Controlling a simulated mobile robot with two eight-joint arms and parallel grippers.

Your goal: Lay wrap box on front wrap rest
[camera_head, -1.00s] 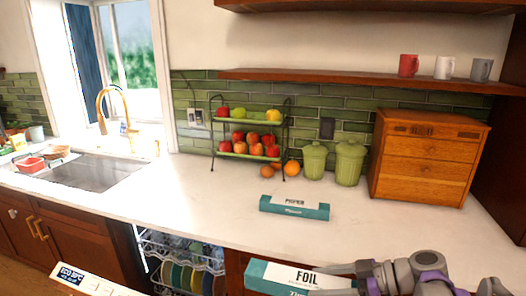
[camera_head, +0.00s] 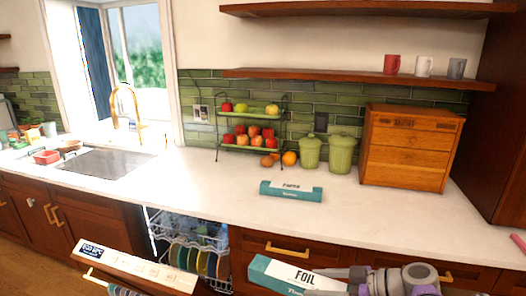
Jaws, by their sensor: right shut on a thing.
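A teal and white box marked FOIL (camera_head: 295,274) is at the bottom centre in the head view, in front of the counter's front edge. My right gripper (camera_head: 345,279) is shut on its right end and holds it in the air, in front of the drawers. My left gripper is not in view.
An open dishwasher with a rack of plates (camera_head: 190,255) is at lower left, its door (camera_head: 135,266) sticking out. A fruit stand (camera_head: 250,147), green canisters (camera_head: 341,154) and a wooden drawer box (camera_head: 410,150) stand at the counter's back. Counter beside the PAPER box is clear.

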